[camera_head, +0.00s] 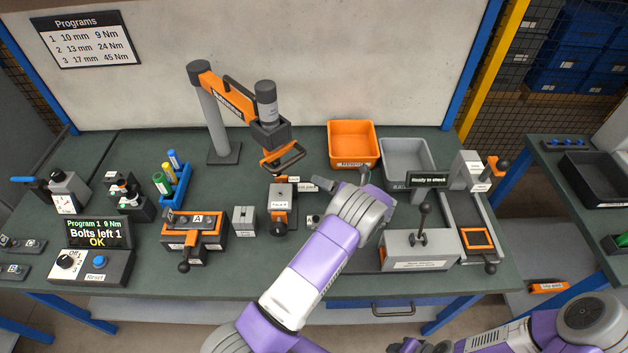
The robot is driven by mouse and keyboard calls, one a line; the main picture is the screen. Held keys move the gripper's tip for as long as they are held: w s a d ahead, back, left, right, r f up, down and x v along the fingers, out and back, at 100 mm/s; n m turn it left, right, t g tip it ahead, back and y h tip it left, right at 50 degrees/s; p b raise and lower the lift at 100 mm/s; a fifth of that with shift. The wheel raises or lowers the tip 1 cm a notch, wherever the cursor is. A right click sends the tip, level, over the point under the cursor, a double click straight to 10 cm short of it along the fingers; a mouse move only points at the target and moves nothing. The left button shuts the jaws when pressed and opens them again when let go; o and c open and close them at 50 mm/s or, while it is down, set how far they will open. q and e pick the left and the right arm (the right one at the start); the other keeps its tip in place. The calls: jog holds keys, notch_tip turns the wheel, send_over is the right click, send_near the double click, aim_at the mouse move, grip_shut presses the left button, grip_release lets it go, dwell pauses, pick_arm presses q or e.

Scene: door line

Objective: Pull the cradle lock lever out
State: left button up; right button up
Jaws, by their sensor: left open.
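Two orange-and-grey fixtures stand on the bench, and their small labels are too blurred to read. I cannot tell for certain which is the cradle lock lever. My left gripper (364,182) is right of the middle fixture, apart from both knobs, open and mostly hidden behind its wrist. My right gripper (415,346) is partly visible at the bottom edge; its jaws are unclear.
A tool arm (216,122) with an orange handle overhangs the back. Orange (352,128) and grey (402,144) bins stand behind my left wrist. A grey box with an upright lever (424,215) stands to its right. The display (88,233) reads "Bolts left 1 OK".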

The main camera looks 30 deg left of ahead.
pick_arm(q)
jog(key=shift+x, duration=2.35)
jog(key=shift+w+d+f, duration=0.1)
jog(key=shift+c, duration=0.2)
